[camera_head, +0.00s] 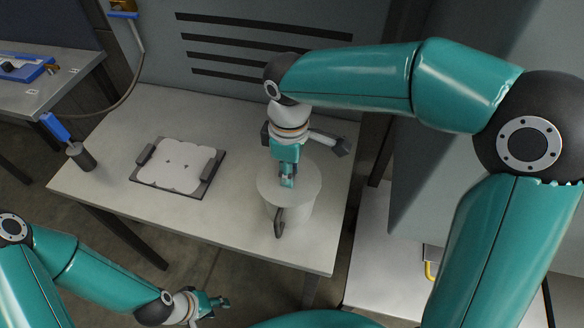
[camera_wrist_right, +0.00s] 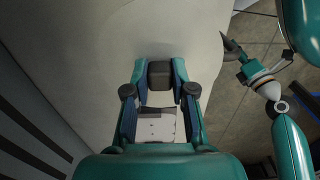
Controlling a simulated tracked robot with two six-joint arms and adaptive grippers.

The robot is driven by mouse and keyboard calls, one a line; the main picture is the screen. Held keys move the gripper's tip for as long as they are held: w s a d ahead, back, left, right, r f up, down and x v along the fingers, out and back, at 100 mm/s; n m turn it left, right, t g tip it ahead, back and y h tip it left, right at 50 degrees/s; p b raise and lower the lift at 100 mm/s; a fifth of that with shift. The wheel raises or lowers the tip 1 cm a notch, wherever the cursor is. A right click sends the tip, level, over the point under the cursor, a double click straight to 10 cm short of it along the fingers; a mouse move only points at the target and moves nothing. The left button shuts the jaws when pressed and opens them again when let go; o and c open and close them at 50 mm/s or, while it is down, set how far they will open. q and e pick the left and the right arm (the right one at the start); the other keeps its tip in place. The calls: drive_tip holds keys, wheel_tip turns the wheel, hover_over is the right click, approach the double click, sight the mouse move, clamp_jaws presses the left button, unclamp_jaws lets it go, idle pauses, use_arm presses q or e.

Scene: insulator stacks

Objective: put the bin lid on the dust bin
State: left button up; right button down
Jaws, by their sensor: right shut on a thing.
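The bin lid (camera_head: 306,184) is a round, light grey disc in the head view. It lies over the top of the dust bin (camera_head: 299,215), a pale cylinder on the table's right part. I cannot tell whether a small gap is left between them. A dark handle (camera_head: 280,224) shows at the bin's front. My right gripper (camera_head: 287,181) points down and is shut on the lid near its middle.
The grey table (camera_head: 225,215) also bears a dark tray (camera_head: 209,183) with a white plate and a dark cylinder with a blue part (camera_head: 80,156) at the left. A slatted cabinet (camera_head: 240,60) stands behind. The table is bare between tray and bin.

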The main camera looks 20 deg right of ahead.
idle(0.3)
drive_tip(key=c, duration=0.9)
unclamp_jaws()
drive_tip(key=shift+o, duration=0.2)
drive_tip(key=o, duration=0.5)
drive_tip(key=shift+c, duration=0.2)
drive_tip(key=shift+r, duration=0.1)
drive_tip(key=shift+r+p, duration=3.1)
drive_tip(key=shift+r, duration=0.35)
drive_tip(key=shift+f, duration=0.1)
